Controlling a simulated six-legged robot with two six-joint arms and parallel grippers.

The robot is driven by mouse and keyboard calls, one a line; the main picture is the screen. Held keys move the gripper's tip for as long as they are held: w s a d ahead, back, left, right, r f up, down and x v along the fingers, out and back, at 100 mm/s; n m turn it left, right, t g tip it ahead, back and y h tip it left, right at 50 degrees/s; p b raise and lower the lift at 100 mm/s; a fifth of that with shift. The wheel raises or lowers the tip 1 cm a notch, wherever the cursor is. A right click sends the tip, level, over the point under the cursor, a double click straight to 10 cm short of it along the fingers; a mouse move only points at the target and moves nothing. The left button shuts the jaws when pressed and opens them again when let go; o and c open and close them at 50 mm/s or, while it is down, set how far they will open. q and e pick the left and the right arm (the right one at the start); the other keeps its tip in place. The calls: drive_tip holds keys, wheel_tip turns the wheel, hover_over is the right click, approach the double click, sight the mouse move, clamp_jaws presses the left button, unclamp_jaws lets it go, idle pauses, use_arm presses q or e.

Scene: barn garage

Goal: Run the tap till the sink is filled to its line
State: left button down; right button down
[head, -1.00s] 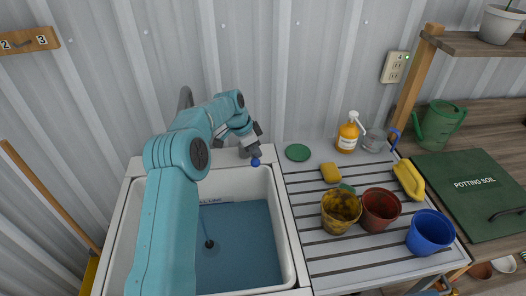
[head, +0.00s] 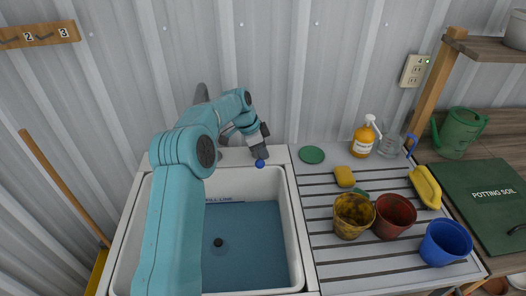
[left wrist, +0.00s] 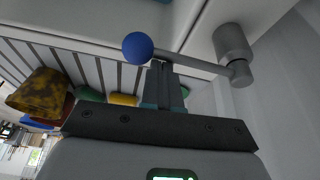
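The white sink (head: 300,262) holds blue-tinted water (head: 255,240). The water's edge at the back wall lies close to the dark fill line (head: 222,201), part of which my arm hides. The grey tap (head: 202,92) stands behind the sink, mostly hidden by my left arm. Its lever ends in a blue knob (head: 260,163); in the left wrist view the lever rod (left wrist: 190,61) runs from the knob to a grey base. My left gripper (left wrist: 166,68) has its fingers together, tips at the rod; contact is not certain. No water stream shows. My right gripper is not in view.
Right of the sink, the slatted drainboard (head: 325,252) carries a yellow pot (head: 353,216), a red pot (head: 395,216), a blue pot (head: 446,243) and a sponge (head: 344,177). A soap bottle (head: 363,140) and green disc (head: 311,155) stand behind. The corrugated wall is close behind.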

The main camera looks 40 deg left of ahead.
use_arm(q)
drive_tip(key=shift+s+a, duration=0.1)
drive_tip(key=shift+a+r, duration=0.1)
drive_tip(key=shift+r, duration=0.2)
drive_tip(key=v, duration=0.6)
drive_tip(key=shift+r+b, duration=0.35)
drive_tip(key=shift+r, duration=0.05)
drive_tip(key=shift+s, duration=0.2)
drive_tip(key=shift+w, duration=0.1)
